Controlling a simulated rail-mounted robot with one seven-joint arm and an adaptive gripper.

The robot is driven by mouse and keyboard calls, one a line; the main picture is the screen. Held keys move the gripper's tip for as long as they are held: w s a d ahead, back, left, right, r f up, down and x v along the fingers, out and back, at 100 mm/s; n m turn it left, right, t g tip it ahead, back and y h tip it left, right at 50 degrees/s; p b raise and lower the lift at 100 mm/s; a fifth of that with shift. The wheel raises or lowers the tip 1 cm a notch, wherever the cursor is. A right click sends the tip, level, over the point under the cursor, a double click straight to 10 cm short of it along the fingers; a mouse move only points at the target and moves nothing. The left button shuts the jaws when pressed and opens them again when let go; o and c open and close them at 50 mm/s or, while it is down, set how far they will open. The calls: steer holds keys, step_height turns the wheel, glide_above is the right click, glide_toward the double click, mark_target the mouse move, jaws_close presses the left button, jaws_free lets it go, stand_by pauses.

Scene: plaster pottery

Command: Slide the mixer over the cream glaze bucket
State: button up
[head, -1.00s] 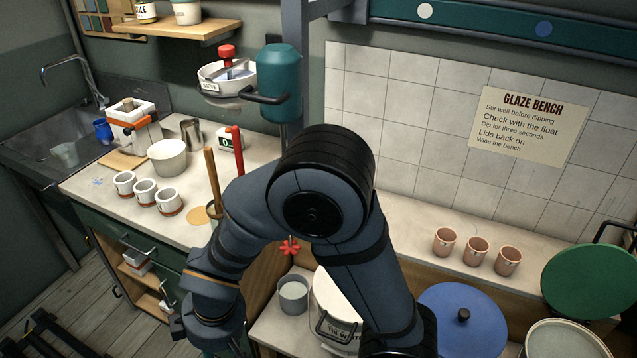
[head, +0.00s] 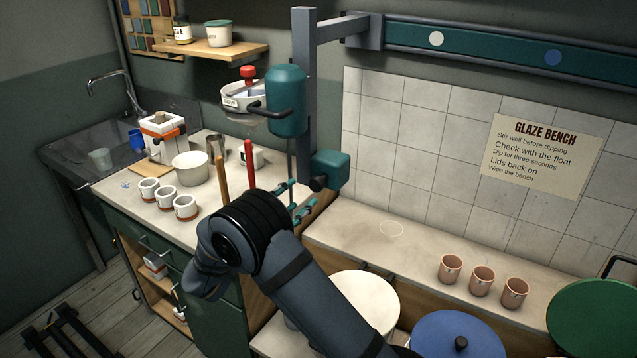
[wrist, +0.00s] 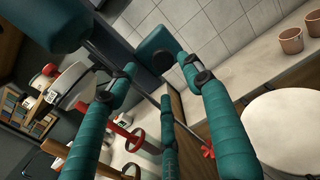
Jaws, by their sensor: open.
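The mixer (head: 286,100) is a teal motor with a black handle (head: 268,109), hanging on a grey post from the wall rail. A teal block (head: 330,168) with a dark knob sits low on the post. The mixer's thin shaft runs down behind my gripper (head: 296,203); its red propeller (wrist: 207,150) shows in the wrist view. My gripper (wrist: 155,86) is open, its teal fingers spread just below the block and close to the shaft; I cannot tell whether they touch. A bucket with a cream-white round top (head: 366,300) stands right of my arm; its label is hidden.
A blue lid (head: 440,335) and a green lid (head: 590,312) are at the right. Several pink cups stand on the ledge (head: 405,250). A white sieve (head: 243,97) is left of the motor. The left counter (head: 140,210) holds white cups, a bowl and upright sticks.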

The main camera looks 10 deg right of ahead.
mark_target(315, 184)
steer(key=p+x, duration=0.2)
steer(key=x, duration=0.6)
steer(key=shift+w+d+p, duration=0.1)
steer(key=shift+d+p, duration=0.2)
steer(key=shift+w+d, duration=0.45)
steer(key=shift+w, duration=0.05)
steer(key=shift+c, duration=1.4)
jaws_close()
